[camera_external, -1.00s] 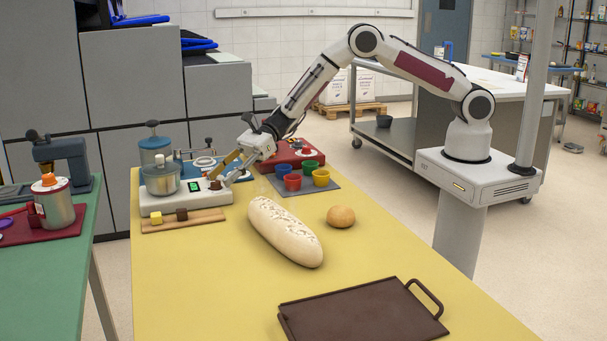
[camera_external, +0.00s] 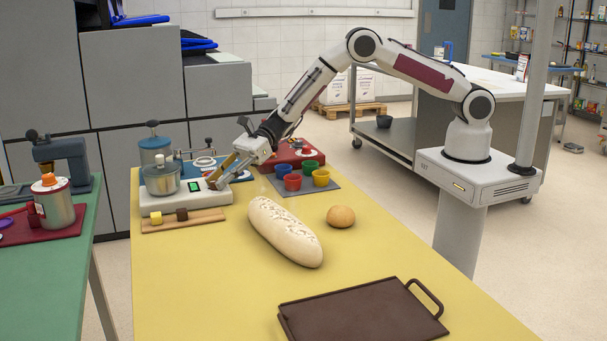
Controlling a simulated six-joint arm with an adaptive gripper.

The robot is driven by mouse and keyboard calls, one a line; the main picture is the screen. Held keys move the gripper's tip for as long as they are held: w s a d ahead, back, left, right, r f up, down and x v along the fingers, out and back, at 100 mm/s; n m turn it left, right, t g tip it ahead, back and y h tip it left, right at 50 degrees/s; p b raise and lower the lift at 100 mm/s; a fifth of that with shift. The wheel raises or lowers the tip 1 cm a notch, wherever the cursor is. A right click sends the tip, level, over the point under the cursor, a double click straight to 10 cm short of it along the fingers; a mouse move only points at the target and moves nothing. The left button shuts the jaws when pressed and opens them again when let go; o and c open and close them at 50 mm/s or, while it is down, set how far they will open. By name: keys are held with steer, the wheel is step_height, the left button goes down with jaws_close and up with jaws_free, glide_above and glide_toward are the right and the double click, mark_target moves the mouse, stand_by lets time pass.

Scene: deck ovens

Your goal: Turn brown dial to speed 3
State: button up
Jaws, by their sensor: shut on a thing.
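The brown dial (camera_external: 211,184) sits on the right end of a white mixer base (camera_external: 160,205), mostly hidden by the fingers. My gripper (camera_external: 217,183) points down and left from the arm and is shut on the brown dial. A lit green display (camera_external: 194,186) is on the base just left of the dial, but its text is too small to read. A metal bowl (camera_external: 162,180) stands on the left part of the base. The pointer and speed marks of the dial cannot be made out.
A wooden board (camera_external: 205,217) with a yellow and a brown cube lies in front of the base. A red device (camera_external: 300,149) and several coloured cups (camera_external: 321,177) are at right. A loaf (camera_external: 285,231), a bun (camera_external: 341,216) and a dark tray (camera_external: 365,312) lie on the yellow table.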

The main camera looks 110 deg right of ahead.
steer(key=shift+a+r+m+t+h, duration=0.15)
steer(key=shift+m+t+h, duration=0.25)
steer(key=shift+m+h, duration=0.55)
steer(key=shift+a+r+m+t+h, duration=0.15)
steer(key=shift+m+t+h, duration=0.25)
steer(key=shift+m+h, duration=0.55)
steer(key=shift+c, duration=0.2)
steer(key=shift+f+h, duration=0.2)
steer(key=shift+h, duration=0.3)
steer(key=o, duration=1.1)
steer(key=shift+f, duration=0.1)
steer(key=shift+s, duration=0.2)
steer(key=v, duration=1.1)
steer(key=shift+s+r, duration=0.2)
steer(key=shift+s, duration=0.15)
